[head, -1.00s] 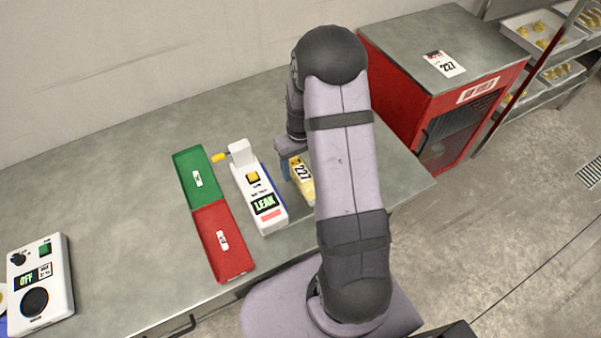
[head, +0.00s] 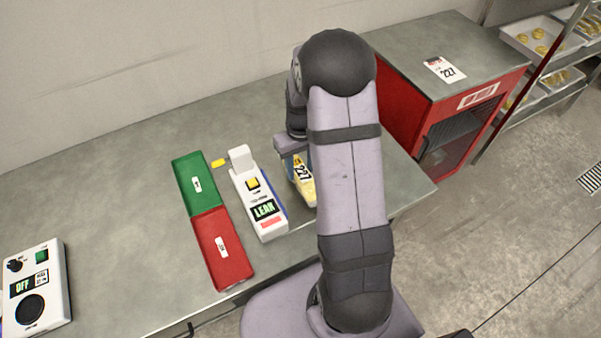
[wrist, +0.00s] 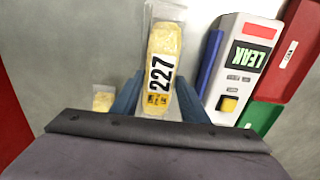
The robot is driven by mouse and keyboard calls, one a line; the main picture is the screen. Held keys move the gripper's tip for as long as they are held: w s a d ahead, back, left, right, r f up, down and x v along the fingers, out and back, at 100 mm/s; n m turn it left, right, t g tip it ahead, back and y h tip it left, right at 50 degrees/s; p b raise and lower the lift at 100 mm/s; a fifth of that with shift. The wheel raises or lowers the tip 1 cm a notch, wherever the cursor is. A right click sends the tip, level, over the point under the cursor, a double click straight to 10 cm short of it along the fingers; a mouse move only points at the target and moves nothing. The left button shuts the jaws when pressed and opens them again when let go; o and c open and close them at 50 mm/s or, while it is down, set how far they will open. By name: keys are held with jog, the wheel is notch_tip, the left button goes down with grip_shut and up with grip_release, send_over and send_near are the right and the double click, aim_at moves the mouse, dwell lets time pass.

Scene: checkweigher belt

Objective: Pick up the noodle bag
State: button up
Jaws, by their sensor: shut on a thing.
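The noodle bag (head: 301,181) is a clear bag with yellow noodles and a white "227" label. My gripper (head: 288,165) is shut on it, partly hidden behind my arm in the head view. In the wrist view the noodle bag (wrist: 165,42) stands lengthwise between my two blue fingers (wrist: 160,88), one along each side. A gap between bag and table is hard to judge. A second, smaller-looking yellow bag (wrist: 103,101) lies on the table left of my gripper in the wrist view.
The white leak tester (head: 262,207), reading "LEAK", stands close beside the bag. Beyond it are a green tray (head: 190,172) and a red tray (head: 235,262). A white control box (head: 38,285) reads "OFF". A red cabinet (head: 470,112) stands at right. The table's back is clear.

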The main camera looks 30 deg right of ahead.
aim_at(300, 171)
notch_tip(300, 171, up, 7)
jog(key=shift+f+b, duration=0.1)
jog(key=shift+b, duration=0.75)
jog(key=shift+s+a+r, duration=0.1)
jog(key=shift+a+r, duration=0.05)
jog(key=shift+r, duration=0.25)
jog(key=s+a+r, duration=0.3)
jog(key=a+r, duration=0.8)
jog(key=a, duration=0.3)
jog(key=s+a+f+p, duration=0.1)
jog(key=s+a+f, duration=0.3)
jog(key=a+f, duration=0.8)
jog(key=shift+a, duration=0.9)
jog(key=shift+f, duration=0.25)
